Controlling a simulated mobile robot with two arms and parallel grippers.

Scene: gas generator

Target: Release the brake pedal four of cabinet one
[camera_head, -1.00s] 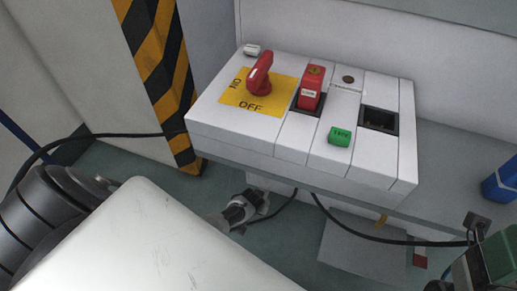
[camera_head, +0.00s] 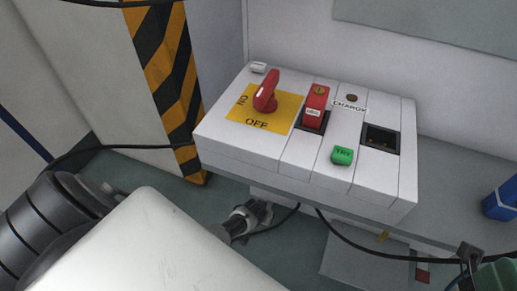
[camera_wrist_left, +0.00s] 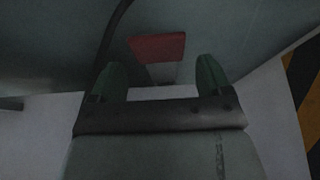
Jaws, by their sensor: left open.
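A flat pedal-like piece (camera_wrist_left: 157,47), red with a paler grey part, shows in the left wrist view just beyond my left gripper. My left gripper (camera_wrist_left: 161,66) is open, with its two green fingers on either side of the lower part of this piece in the picture. I cannot tell whether they touch it or how far off it is. In the head view my left gripper is hidden. No number shows on the piece.
A control panel (camera_head: 240,150) with a red OFF switch (camera_head: 265,92) and green button (camera_head: 342,156) overhangs the floor. A striped post (camera_head: 172,70) stands left of it. Black cables (camera_head: 350,235) hang below. A blue object (camera_head: 501,200) is at the right.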

